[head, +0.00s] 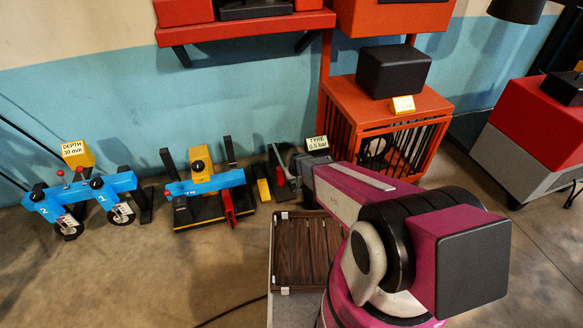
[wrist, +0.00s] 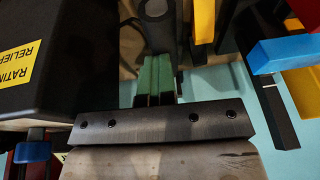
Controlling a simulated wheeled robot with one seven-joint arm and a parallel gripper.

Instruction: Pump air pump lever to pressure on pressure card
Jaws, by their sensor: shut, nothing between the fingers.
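The pressure card (head: 317,143), reading "TYRE 0.5 bar", shows just behind my wrist in the head view. Beside it, to the left, is a small device with a yellow part (head: 263,188) and a red part (head: 276,165), perhaps the air pump; my arm covers its right side, and I cannot pick out its lever surely. My gripper (wrist: 154,75) is shut and empty in the wrist view, its greenish fingers side by side. A dark round-ended cylinder (wrist: 156,12) lies just beyond the fingertips; contact cannot be told. In the head view the fingers are hidden.
A black box with a yellow label (wrist: 20,62) is close at left in the wrist view. A blue-yellow device (head: 205,184) and another blue one with wheels (head: 82,195) stand left. An orange cage (head: 385,110) is behind my arm. A slatted brown crate (head: 307,250) lies below.

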